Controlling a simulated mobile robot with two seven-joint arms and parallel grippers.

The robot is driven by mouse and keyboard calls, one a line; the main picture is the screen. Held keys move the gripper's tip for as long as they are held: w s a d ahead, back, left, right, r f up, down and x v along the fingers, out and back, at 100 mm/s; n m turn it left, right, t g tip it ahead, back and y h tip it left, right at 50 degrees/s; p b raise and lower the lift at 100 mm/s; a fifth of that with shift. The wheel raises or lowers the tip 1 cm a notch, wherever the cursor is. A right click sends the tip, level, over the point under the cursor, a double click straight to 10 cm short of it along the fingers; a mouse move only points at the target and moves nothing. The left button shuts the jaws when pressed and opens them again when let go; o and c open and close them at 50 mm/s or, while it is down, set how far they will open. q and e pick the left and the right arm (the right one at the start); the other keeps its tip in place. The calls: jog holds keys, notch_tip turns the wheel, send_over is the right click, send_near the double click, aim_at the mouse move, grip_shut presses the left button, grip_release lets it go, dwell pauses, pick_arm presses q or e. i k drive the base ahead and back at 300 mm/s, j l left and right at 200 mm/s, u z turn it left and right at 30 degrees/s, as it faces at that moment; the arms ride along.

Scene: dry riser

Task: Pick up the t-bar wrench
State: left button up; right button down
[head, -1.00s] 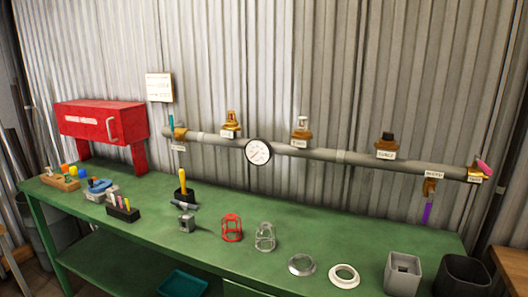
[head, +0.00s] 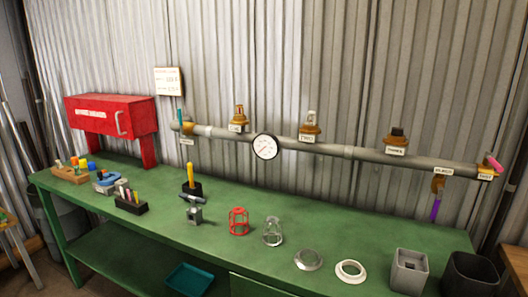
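A small grey T-shaped piece, which looks like the t-bar wrench (head: 191,199), is near the middle left of the green bench. Its crossbar lies just above a small grey block (head: 195,215); I cannot tell whether it stands in the block. A yellow-handled tool (head: 197,173) is upright in a black holder (head: 192,187) right behind it. Neither of my grippers is in the head view.
The green bench (head: 330,235) carries a red cage (head: 238,221), a glass jar (head: 273,232), two rings, a grey square cup (head: 408,272), and a black bin (head: 470,276). A pipe with a gauge (head: 265,147) runs along the wall behind. A red box (head: 110,115) stands at left.

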aim_at(195, 212)
jog(key=i+j+z, duration=0.1)
jog(key=z, duration=0.6)
jog(key=i+j+z, duration=0.1)
jog(key=j+z, duration=0.4)
jog(key=j, duration=0.2)
jog(key=i+j, duration=0.1)
jog(key=j, duration=0.35)
jog(key=i+j+z, duration=0.15)
jog(key=j, duration=0.75)
